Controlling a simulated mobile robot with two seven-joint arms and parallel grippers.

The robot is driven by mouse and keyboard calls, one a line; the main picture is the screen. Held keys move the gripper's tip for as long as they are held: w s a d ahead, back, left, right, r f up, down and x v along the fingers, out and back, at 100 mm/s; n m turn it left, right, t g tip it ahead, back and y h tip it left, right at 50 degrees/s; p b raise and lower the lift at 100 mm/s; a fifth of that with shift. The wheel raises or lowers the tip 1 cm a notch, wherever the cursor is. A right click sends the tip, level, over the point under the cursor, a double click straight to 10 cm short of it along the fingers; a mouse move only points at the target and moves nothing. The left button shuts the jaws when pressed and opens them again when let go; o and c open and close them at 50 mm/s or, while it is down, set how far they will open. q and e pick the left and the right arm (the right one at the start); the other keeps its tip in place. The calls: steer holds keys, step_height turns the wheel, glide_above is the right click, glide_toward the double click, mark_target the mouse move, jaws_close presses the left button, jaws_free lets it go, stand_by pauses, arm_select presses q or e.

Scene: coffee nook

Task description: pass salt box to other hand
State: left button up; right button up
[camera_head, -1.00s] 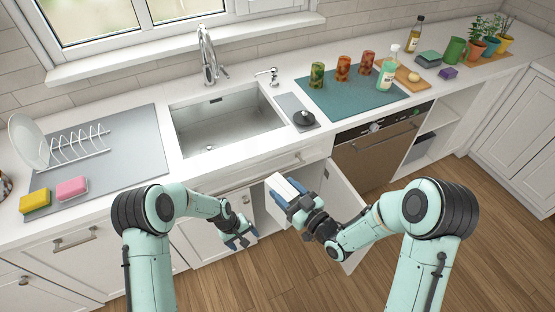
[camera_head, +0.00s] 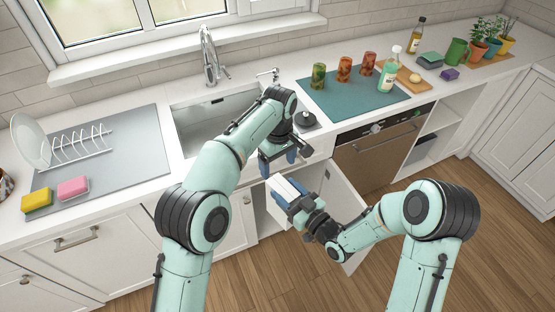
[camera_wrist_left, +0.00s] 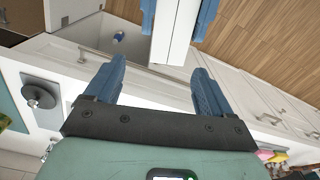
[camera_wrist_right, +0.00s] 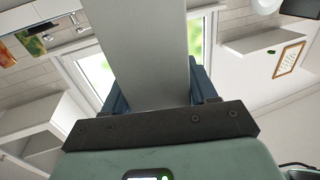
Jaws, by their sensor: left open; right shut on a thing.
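The box fills the middle of the right wrist view (camera_wrist_right: 150,50) between the right fingers. My left gripper (camera_head: 278,161) is open and empty just above the box, fingers pointing down. In the left wrist view the box (camera_wrist_left: 174,32) lies ahead of the open left fingers (camera_wrist_left: 158,85), with the right gripper's blue fingers on both sides of it.
An open cabinet door (camera_head: 343,204) stands right behind my right gripper. The sink (camera_head: 200,130) and counter edge lie close behind my left arm. Cups and a soap bottle (camera_head: 388,75) stand on or by the teal mat (camera_head: 345,101). The floor in front is clear.

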arm_select(q)
step_height(320, 180, down, 11)
steer(key=shift+a+r, duration=0.1)
stand_by(0.3)
steer(key=c, duration=1.2)
arm_select(e)
steer(key=shift+s+a, duration=0.1)
steer(key=shift+a, duration=0.05)
arm_select(q)
steer(key=shift+o, duration=0.2)
steer(key=shift+r, duration=0.1)
arm_select(e)
steer(key=o, duration=1.6)
